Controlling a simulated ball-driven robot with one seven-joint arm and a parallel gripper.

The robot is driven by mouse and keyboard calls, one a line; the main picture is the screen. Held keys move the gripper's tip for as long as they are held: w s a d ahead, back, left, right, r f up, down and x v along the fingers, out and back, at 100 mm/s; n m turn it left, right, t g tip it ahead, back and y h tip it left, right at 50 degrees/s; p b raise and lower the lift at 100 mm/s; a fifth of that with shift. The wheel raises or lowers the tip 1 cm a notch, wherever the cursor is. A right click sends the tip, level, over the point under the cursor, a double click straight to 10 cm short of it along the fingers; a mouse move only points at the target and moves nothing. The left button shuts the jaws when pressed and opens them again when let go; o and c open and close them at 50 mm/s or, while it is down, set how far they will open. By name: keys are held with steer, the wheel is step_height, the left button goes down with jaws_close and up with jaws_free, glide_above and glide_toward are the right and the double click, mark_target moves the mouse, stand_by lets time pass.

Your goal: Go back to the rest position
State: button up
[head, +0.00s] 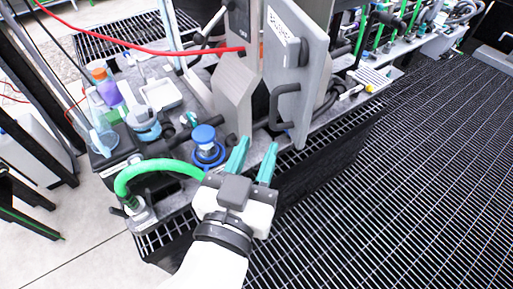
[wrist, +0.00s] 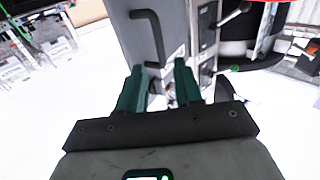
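My gripper (head: 255,159) has two teal fingers and a white and grey body. In the head view it is in front of the bench, over its front edge, right of a blue-capped fitting. Its fingers are spread apart with nothing between them. In the wrist view the gripper (wrist: 160,80) also shows its teal fingers apart and empty. They point toward a grey door panel (wrist: 150,40) with a dark handle (wrist: 150,37). I cannot tell from the frames how close the fingertips are to the panel.
The door panel (head: 292,70) stands open above the bench. A green hose (head: 140,170) and the blue-capped fitting (head: 204,138) lie left of my gripper. Bottles (head: 106,88) and a white tray (head: 161,94) stand on the bench. Dark grating floor (head: 410,190) is clear at right.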

steer(key=s+d+f+n+g+y+p, duration=0.1)
steer(key=s+d+f+g+p, duration=0.15)
steer(key=d+f+g, duration=1)
steer(key=s+d+f+n+g+y+p, duration=0.3)
steer(key=s+d+f+y, duration=0.2)
steer(key=s+d+f, duration=0.7)
steer(key=s+f, duration=0.2)
steer(key=s, duration=0.2)
steer(key=shift+s+d+f+y, duration=0.15)
steer(key=shift+d+f+y, duration=0.1)
steer(key=shift+d+y, duration=0.1)
